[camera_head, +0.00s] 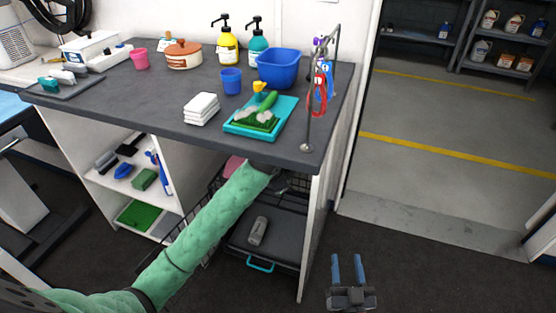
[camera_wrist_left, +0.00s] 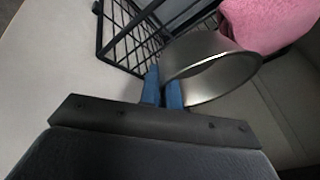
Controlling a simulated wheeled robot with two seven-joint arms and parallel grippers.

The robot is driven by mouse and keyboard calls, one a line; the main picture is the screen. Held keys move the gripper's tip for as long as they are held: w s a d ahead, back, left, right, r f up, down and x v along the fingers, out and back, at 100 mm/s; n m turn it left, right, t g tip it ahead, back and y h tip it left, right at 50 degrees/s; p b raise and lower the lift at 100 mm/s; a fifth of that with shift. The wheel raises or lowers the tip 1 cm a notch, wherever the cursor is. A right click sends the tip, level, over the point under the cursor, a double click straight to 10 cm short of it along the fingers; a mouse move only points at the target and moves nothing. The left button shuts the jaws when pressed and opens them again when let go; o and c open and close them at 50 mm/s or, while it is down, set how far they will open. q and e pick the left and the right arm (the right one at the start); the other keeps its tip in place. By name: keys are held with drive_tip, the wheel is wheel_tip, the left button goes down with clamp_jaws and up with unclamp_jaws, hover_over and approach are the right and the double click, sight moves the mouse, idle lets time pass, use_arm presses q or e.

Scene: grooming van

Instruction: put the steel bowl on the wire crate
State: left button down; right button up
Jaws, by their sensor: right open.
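The steel bowl (camera_wrist_left: 215,68) shows in the left wrist view, tilted, with its rim between the two blue fingertips of my left gripper (camera_wrist_left: 163,88). The fingers are close together on its wall. The black wire crate (camera_wrist_left: 130,40) is just behind and left of the bowl. In the head view my left arm reaches under the counter. The gripper there is mostly hidden by the counter edge, and I cannot make out the bowl. Part of the wire crate (camera_head: 190,222) shows behind the arm. My right gripper (camera_head: 347,262) is open and empty above the floor, right of the cabinet.
A pink cloth-like thing (camera_wrist_left: 265,22) is beside the bowl, also in the head view (camera_head: 233,166). The counter (camera_head: 150,108) overhangs the cabinet bay, with a side panel (camera_head: 312,225) at right. A dark case (camera_head: 240,235) with a grey object lies below. Floor at right is clear.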

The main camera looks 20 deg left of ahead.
use_arm(q)
drive_tip(key=s+m+g+h+p, duration=0.25)
drive_tip(key=s+m+p, duration=0.5)
drive_tip(key=s, duration=0.45)
hover_over(277, 202)
drive_tip(key=w+d, duration=0.3)
drive_tip(key=w, duration=0.3)
drive_tip(key=shift+s+a+f+t+h, duration=0.2)
drive_tip(key=shift+f+t+h, duration=0.05)
drive_tip(key=shift+f+t, duration=0.15)
wheel_tip(277, 202, down, 2)
drive_tip(key=shift+f, duration=2.3)
drive_tip(key=shift+w+f, duration=0.15)
drive_tip(key=shift+f, duration=0.05)
use_arm(e)
drive_tip(key=s+d+f+g+h, duration=0.1)
drive_tip(key=s+f+g, duration=0.5)
drive_tip(key=f, duration=0.7)
drive_tip(key=s+d+f+g+h, duration=0.1)
drive_tip(key=s+f+g, duration=0.5)
drive_tip(key=s+f, duration=0.3)
wheel_tip(277, 202, down, 4)
drive_tip(key=shift+s+f+g+h, duration=0.2)
drive_tip(key=shift+s+g+h, duration=0.1)
drive_tip(key=shift+g, duration=0.1)
use_arm(q)
drive_tip(key=shift+f, duration=0.15)
use_arm(e)
drive_tip(key=shift+w, duration=0.1)
